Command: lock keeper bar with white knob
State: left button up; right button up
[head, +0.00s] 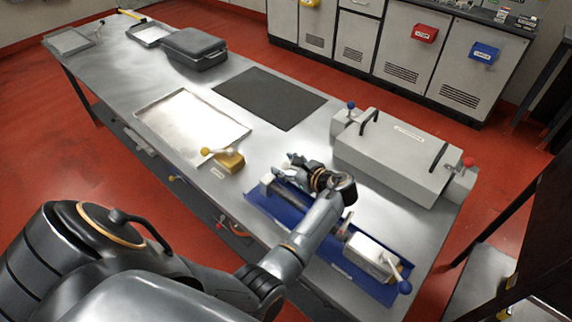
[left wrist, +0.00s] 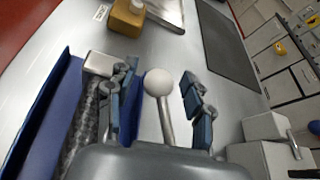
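The white knob (left wrist: 158,82) is a ball on a slanted metal lever (left wrist: 167,125). In the left wrist view it sits between the two fingers of my left gripper (left wrist: 160,95), with a visible gap on each side. The left gripper is open. A dark textured bar (left wrist: 82,130) lies in the tray beside the left finger; I cannot tell whether it is the keeper bar. My right gripper is not in view.
A white block (head: 368,256) with a blue-knob lever (head: 404,287) is at the tray's right end. A grey box (head: 390,160) with handles stands behind. A yellow block (head: 230,161) with a knobbed lever and a shallow metal tray (head: 165,104) are left. A black mat (head: 270,97) lies flat.

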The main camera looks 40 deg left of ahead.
pick_arm(q)
jog(key=shift+a, duration=0.1)
